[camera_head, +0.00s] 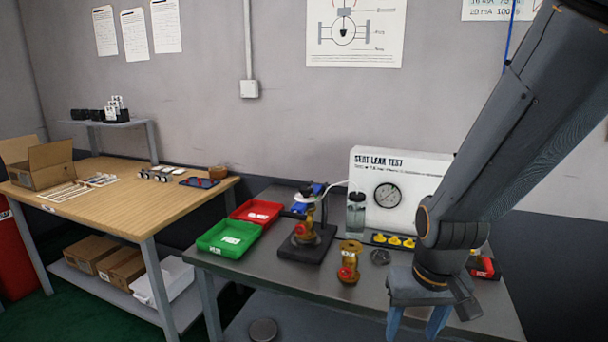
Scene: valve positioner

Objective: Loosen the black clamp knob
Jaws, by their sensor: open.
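I cannot clearly pick out the black clamp knob in this view. A brass valve with red parts (305,232) stands upright on a dark base plate (293,250) on the grey bench. A small dark part sits at its upper left, too small to identify. My gripper (415,325) is at the bench's front right, pointing down, with its two blue fingers apart and nothing visible between them. It is to the right of the base plate and apart from it. My arm hides part of the bench's right side.
Green (222,250) and red (256,225) trays lie left. A white leak-test panel (425,168) stands behind. A wooden table (110,215) is further left.

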